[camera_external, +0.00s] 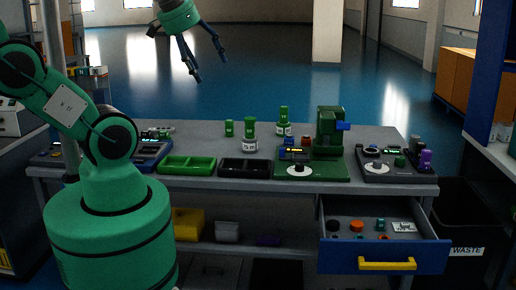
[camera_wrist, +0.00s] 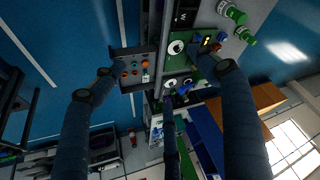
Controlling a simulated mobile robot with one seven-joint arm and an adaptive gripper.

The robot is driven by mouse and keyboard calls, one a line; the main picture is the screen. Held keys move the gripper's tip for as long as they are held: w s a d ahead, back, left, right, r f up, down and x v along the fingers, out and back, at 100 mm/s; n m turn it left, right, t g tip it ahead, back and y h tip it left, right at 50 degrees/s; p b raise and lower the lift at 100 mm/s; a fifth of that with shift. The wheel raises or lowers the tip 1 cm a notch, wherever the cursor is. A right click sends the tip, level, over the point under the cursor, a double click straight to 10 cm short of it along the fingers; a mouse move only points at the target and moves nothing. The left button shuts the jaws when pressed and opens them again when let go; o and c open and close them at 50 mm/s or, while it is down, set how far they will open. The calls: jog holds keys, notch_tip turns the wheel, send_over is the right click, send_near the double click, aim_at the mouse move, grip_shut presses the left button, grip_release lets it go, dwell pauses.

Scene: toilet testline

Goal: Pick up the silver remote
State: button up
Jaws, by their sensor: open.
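A pale, silvery flat piece (camera_external: 403,228) lies at the right inside the open drawer (camera_external: 383,258) under the bench; it may be the silver remote, but it is too small to be sure. In the wrist view the drawer (camera_wrist: 124,53) shows left of centre, with a small pale piece (camera_wrist: 145,78) in it. My gripper (camera_external: 209,66) is open and empty, high in the air above and behind the bench, well up and left of the drawer. Its spread fingers also frame the wrist view (camera_wrist: 154,62).
The bench (camera_external: 385,135) carries a green tray (camera_external: 187,166), a black tray (camera_external: 244,168), several green-capped bottles, a green fixture (camera_external: 329,145) and a grey device (camera_external: 395,165). The drawer also holds knob-like parts. A black waste bin (camera_external: 466,224) stands right.

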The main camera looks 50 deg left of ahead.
jog(key=w+a+r+m+g+y+p, duration=0.1)
jog(key=w+a+r, duration=0.2)
jog(key=w+a, duration=0.45)
jog(key=w+a+r+m+g+p, duration=0.1)
jog(key=w+a+r, duration=0.2)
jog(key=w+a, duration=0.45)
jog(key=w+a+f+m+g+p, duration=0.1)
jog(key=w+a+f, duration=0.3)
jog(key=a, duration=0.6)
jog(key=w+a+f+m+p, duration=0.1)
jog(key=w+a+f, duration=0.1)
jog(key=w+a, duration=0.55)
jog(key=w+a+f+m+g+p, duration=0.1)
jog(key=w+a+f, duration=0.25)
jog(key=a, duration=0.85)
jog(key=s+a+f+p, duration=0.1)
jog(key=s+a+f, duration=0.2)
jog(key=a+f, duration=0.5)
jog(key=s+a+f+m+g+p, duration=0.1)
jog(key=s+a+f, duration=0.2)
jog(key=a+f, duration=0.6)
jog(key=s+a+f+m+h+p, duration=0.1)
jog(key=s+a+f, duration=0.2)
jog(key=a+f, duration=0.6)
jog(key=a, duration=0.7)
jog(key=shift+s+f+g, duration=0.15)
jog(key=shift+s+g, duration=0.15)
jog(key=shift+s, duration=0.05)
